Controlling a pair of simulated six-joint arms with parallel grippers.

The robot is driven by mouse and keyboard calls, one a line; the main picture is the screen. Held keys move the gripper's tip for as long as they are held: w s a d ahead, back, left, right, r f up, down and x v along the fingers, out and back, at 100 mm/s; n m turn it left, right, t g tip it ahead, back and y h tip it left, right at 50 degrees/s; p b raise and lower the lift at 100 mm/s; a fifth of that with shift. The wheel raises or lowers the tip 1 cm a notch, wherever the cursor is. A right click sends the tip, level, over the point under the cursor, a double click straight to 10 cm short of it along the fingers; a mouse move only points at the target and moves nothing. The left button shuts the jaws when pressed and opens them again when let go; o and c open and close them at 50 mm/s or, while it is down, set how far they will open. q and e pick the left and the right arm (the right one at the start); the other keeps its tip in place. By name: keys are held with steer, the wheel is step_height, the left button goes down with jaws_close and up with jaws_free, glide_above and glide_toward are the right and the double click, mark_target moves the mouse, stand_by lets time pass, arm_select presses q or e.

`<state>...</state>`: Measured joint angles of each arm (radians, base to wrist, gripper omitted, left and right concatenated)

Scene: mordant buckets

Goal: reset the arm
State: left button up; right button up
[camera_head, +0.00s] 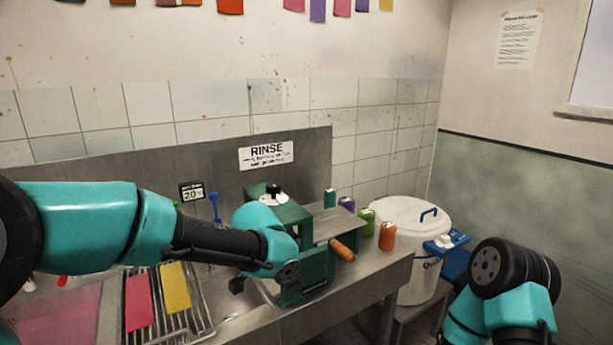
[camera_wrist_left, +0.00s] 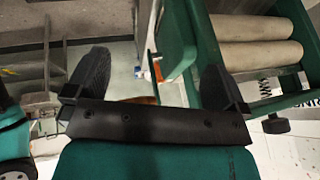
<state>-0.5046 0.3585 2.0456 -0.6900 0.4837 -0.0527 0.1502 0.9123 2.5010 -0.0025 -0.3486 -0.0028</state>
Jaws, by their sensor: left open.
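My left gripper (camera_head: 262,283) reaches in from the left, beside the green roller machine (camera_head: 318,268) at the sink. In the left wrist view, my left gripper (camera_wrist_left: 155,68) has its two black fingers wide apart, with nothing held between them. The machine's green frame (camera_wrist_left: 180,40) and two pale rollers (camera_wrist_left: 255,40) lie close beyond the fingers and to the right. My right arm shows only as a link at the lower right of the head view; its gripper is out of frame.
An orange crank handle (camera_head: 343,249) sticks out from the machine. Green (camera_head: 366,221) and orange (camera_head: 387,236) containers stand right of it. A white lidded bucket (camera_head: 402,215) stands farther right. Pink (camera_head: 139,302) and yellow (camera_head: 176,287) cloths lie on a rack (camera_head: 203,318) below my left arm.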

arm_select(q)
steer(key=s+a+f+n+g+h, duration=0.1)
steer(key=s+a+f+n+g, duration=0.15)
steer(key=f, duration=0.95)
steer(key=s+a+f+n+g, duration=0.1)
steer(key=s+a+f+n, duration=0.25)
steer(key=f, duration=0.95)
steer(key=s+a+f+n, duration=0.4)
steer(key=s+a+f, duration=0.1)
steer(key=s+f, duration=0.2)
steer(key=s+a+f+n, duration=0.3)
steer(key=s+a+f, duration=0.2)
steer(key=s+f, duration=0.3)
step_height(320, 180, down, 2)
steer(key=shift+s+a+f+n+g, duration=0.15)
steer(key=shift+s+n+g, duration=0.15)
steer(key=shift+n+g, duration=0.15)
